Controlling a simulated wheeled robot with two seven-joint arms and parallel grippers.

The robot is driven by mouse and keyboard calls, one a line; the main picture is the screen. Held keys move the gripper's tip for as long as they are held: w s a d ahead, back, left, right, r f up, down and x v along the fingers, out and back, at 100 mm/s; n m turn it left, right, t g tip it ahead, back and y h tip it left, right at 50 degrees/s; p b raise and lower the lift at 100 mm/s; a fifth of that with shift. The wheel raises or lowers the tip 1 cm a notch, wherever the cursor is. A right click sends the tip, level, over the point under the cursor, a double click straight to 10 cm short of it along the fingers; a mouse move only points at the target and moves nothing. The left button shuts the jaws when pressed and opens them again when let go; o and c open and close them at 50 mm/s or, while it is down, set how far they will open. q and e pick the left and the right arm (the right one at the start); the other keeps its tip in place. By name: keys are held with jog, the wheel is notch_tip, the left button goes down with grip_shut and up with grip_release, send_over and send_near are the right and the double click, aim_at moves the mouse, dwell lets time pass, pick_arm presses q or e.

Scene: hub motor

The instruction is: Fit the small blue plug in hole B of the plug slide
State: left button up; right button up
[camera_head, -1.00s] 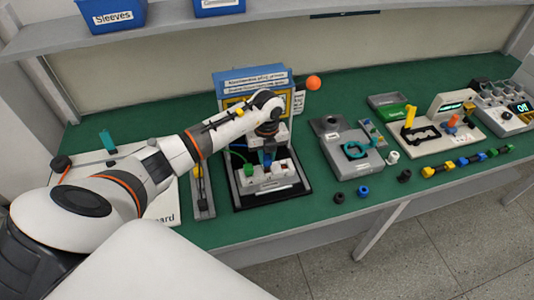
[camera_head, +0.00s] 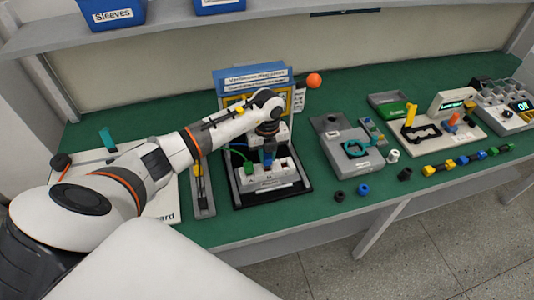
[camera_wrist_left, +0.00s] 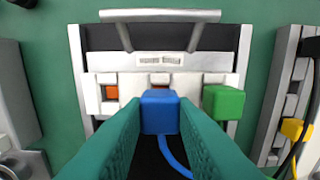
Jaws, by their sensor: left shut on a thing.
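My left gripper (camera_head: 268,153) points down over the plug slide and is shut on the small blue plug (camera_head: 267,163). In the left wrist view the blue plug (camera_wrist_left: 160,110) sits between the teal fingers, a blue cable trailing from it. The white plug slide (camera_wrist_left: 133,82) has a row of holes. The plug is in front of the middle hole, whose orange edge still shows; I cannot tell whether it has entered. A green plug (camera_wrist_left: 222,102) is at the hole on the right there, and the hole on the left is open. Hole letters are unreadable. My right gripper is out of view.
The slide's black tray (camera_head: 240,203) lies on the green bench. A narrow grey tray (camera_head: 203,207) is left of it. A grey fixture with a teal ring (camera_head: 356,150) stands to the right. Loose black and blue rings (camera_head: 363,189) lie near the front edge.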

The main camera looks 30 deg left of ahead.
pick_arm(q)
jog(key=shift+f+b, duration=0.75)
jog(key=shift+f, duration=0.2)
jog(key=o, duration=1)
jog(key=shift+o, duration=0.2)
jog(key=shift+r, duration=0.15)
notch_tip(320, 180, up, 12)
jog(key=b, duration=0.2)
